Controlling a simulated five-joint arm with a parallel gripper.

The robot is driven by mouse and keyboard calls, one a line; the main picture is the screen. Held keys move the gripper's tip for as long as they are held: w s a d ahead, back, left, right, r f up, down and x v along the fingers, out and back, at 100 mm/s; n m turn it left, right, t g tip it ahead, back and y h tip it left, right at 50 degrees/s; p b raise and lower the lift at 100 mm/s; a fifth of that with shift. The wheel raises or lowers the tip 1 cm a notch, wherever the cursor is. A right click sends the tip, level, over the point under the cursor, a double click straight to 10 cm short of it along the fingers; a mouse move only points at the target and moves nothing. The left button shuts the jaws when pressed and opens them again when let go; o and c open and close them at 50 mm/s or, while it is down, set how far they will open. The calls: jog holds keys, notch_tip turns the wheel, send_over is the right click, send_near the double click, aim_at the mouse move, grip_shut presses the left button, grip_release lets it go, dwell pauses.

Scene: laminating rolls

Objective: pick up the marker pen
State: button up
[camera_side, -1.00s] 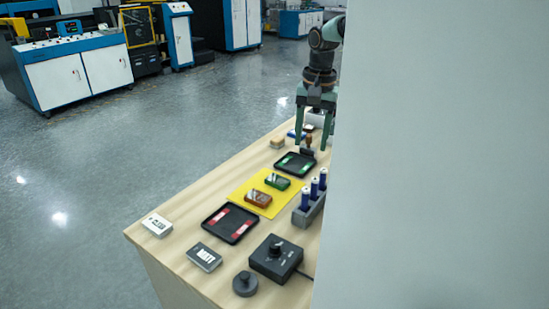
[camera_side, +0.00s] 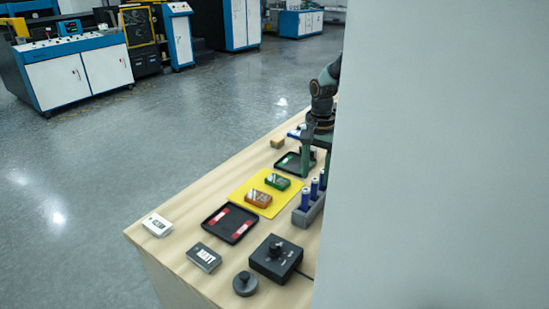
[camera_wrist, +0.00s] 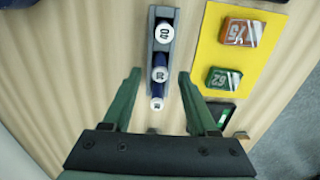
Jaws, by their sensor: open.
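Three blue pens with white numbered caps stand upright in a grey rack (camera_side: 307,216) near the table's right side. The front pen (camera_side: 305,200) and the others behind it also show from above in the wrist view, the nearest to the rack's far end reading 40 (camera_wrist: 165,32). Which one is the marker pen I cannot tell. My gripper (camera_wrist: 159,74) is open and empty. In the wrist view its fingers lie left and right of the pen row, apart from it. In the side view my gripper is beyond the rack, partly hidden by a pale panel.
A yellow mat (camera_side: 240,190) left of the rack holds an orange block (camera_side: 259,198) and a green block (camera_side: 277,181). Dark trays (camera_side: 230,222) lie at either end of it. A black dial box (camera_side: 276,260) stands in front. A pale panel (camera_side: 440,150) hides the table's right side.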

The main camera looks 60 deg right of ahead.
aim_at(314, 194)
jog(key=shift+f, duration=1.35)
grip_shut()
jog(key=shift+r, duration=0.15)
